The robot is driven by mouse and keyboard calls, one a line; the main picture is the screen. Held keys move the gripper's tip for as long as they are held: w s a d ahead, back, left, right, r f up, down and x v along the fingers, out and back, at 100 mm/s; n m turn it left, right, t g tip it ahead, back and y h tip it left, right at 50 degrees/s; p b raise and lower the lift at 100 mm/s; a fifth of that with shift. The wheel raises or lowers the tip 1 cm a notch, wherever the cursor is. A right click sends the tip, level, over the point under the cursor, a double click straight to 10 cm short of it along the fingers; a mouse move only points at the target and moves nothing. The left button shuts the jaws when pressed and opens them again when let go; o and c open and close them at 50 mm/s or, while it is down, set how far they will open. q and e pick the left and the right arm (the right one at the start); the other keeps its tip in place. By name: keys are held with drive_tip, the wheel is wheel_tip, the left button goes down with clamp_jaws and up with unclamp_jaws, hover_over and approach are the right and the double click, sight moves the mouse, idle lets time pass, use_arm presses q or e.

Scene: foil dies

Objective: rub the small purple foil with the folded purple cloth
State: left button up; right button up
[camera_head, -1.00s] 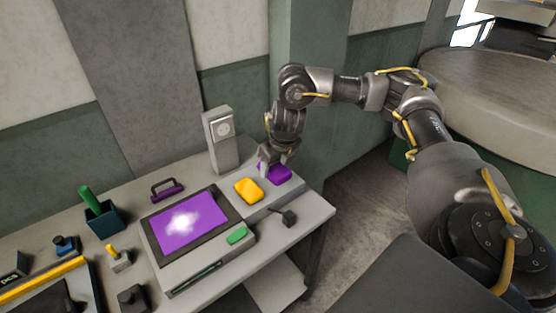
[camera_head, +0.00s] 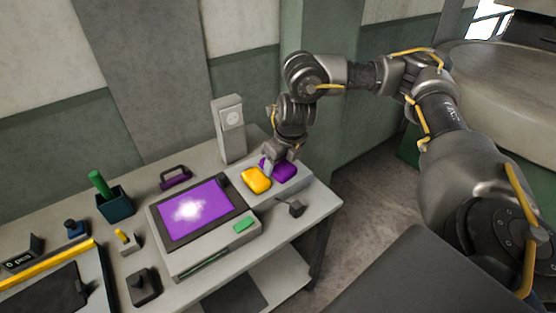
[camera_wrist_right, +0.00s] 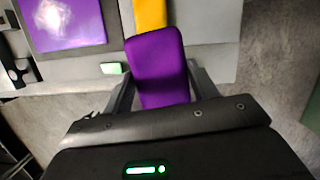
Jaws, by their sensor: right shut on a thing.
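The purple foil (camera_head: 196,209) is a flat purple sheet with a hazy white patch, inside a dark frame on a low grey unit. It also shows in the right wrist view (camera_wrist_right: 62,22), at upper left. The folded purple cloth (camera_head: 286,171) is a rounded pad at the right end of the bench. My right gripper (camera_head: 277,170) comes down on it from above. In the right wrist view the cloth (camera_wrist_right: 158,65) sits between the two fingers (camera_wrist_right: 160,88), shut on it. I cannot tell whether it is lifted. My left gripper is not in view.
A yellow folded cloth (camera_head: 256,180) lies just left of the purple one. A grey upright box (camera_head: 229,140) stands behind. A dark cup (camera_head: 115,206) stands left.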

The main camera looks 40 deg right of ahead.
drive_tip(key=s+a+f+n+g+y+b, duration=0.1)
drive_tip(key=a+n, duration=0.5)
drive_tip(key=n, duration=0.6)
drive_tip(key=s+a+f+n+g+y+b, duration=0.1)
drive_tip(key=s+a+n+g, duration=0.3)
drive_tip(key=n, duration=0.8)
drive_tip(key=shift+a+f+n+b, duration=0.3)
drive_tip(key=shift+a+f+b, duration=0.2)
drive_tip(key=shift+a, duration=0.7)
